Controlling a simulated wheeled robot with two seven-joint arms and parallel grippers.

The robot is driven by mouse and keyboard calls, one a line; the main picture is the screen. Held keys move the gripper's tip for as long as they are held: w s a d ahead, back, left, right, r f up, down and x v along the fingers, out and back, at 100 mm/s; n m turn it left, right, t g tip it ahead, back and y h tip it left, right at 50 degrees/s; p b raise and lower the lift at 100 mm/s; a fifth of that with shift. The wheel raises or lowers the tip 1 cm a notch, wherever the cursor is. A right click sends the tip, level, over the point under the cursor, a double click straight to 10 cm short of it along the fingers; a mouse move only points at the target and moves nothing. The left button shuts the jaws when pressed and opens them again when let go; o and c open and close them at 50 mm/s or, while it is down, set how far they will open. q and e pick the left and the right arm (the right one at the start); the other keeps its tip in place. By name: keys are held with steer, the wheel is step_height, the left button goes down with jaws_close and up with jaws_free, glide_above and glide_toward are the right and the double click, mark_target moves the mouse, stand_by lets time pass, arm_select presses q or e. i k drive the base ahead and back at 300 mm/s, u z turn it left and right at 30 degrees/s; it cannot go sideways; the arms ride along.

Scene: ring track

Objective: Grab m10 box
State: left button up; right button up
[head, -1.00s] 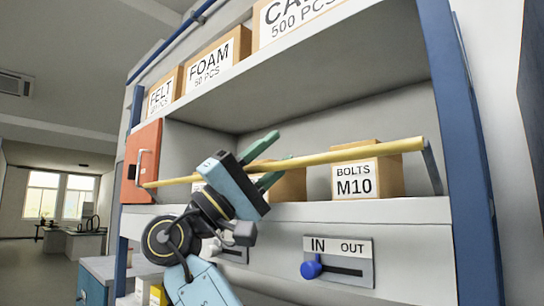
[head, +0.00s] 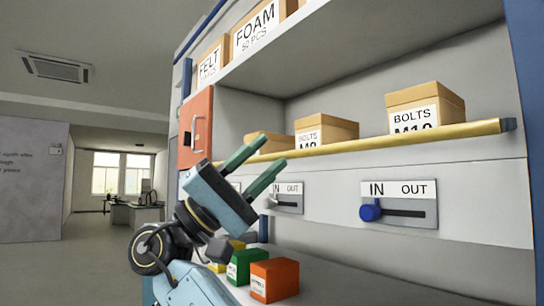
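The M10 box (head: 425,100) is a brown carton with a white "BOLTS M10" label, on the middle shelf at the right in the head view. A yellow bar (head: 400,139) runs along the shelf front and covers the lower part of its label.
Another bolts box (head: 325,132) and a low brown box (head: 268,143) stand left of the M10 box. A red door panel (head: 195,127) is at the shelf's left end. A slider panel with a blue knob (head: 370,212) is below. Green (head: 245,266) and orange (head: 274,280) boxes sit lower down.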

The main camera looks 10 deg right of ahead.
mark_target(432, 104)
steer(key=k, duration=1.5)
